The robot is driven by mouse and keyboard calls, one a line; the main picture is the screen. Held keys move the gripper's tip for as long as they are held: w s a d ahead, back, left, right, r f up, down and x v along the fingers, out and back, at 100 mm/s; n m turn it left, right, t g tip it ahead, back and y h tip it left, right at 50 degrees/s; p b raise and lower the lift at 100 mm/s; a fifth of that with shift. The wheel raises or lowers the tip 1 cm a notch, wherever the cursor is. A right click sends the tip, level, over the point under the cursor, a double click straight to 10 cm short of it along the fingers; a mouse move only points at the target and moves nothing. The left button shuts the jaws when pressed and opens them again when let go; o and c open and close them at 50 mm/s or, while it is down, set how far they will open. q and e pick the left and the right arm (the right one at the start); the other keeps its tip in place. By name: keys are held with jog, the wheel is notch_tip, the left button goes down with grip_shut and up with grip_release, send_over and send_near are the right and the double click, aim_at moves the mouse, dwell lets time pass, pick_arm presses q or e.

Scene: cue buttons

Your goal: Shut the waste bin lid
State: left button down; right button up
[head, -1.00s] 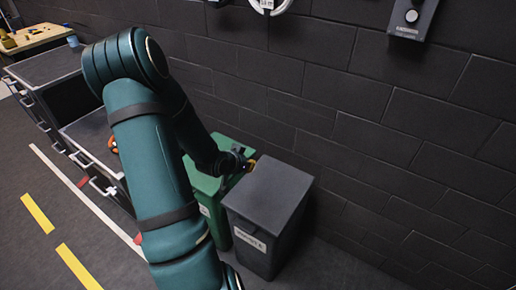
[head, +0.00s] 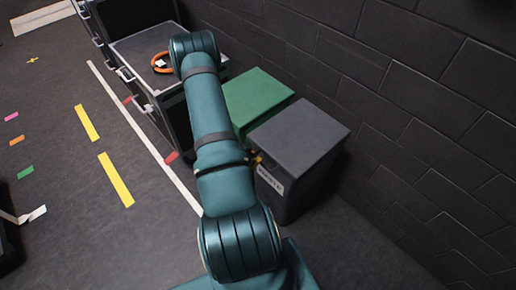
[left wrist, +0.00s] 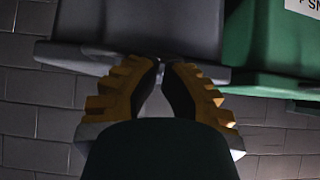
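The grey waste bin (head: 297,140) stands in the middle right of the head view, its flat lid lying down on it. A pale label (head: 269,181) is on its front. My left gripper (head: 257,160) is low at the bin's front left side, mostly hidden behind my arm. In the left wrist view the gripper (left wrist: 158,66) has its yellow-ridged fingertips together with nothing visible between them, in front of the grey bin (left wrist: 140,22). I cannot tell whether they touch it. My right gripper is not in view.
A green bin (head: 258,97) with its lid down stands just behind and left of the grey one; it also shows in the left wrist view (left wrist: 262,40). A brick wall (head: 420,110) runs along the right.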

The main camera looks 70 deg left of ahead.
pick_arm(q)
jog(key=shift+f, duration=0.8)
jog(key=shift+s+r, duration=0.1)
jog(key=shift+s, duration=0.05)
jog(key=v, duration=1.1)
jog(key=shift+s+d+r, duration=0.2)
jog(key=shift+s+r, duration=0.05)
jog(key=shift+r, duration=0.05)
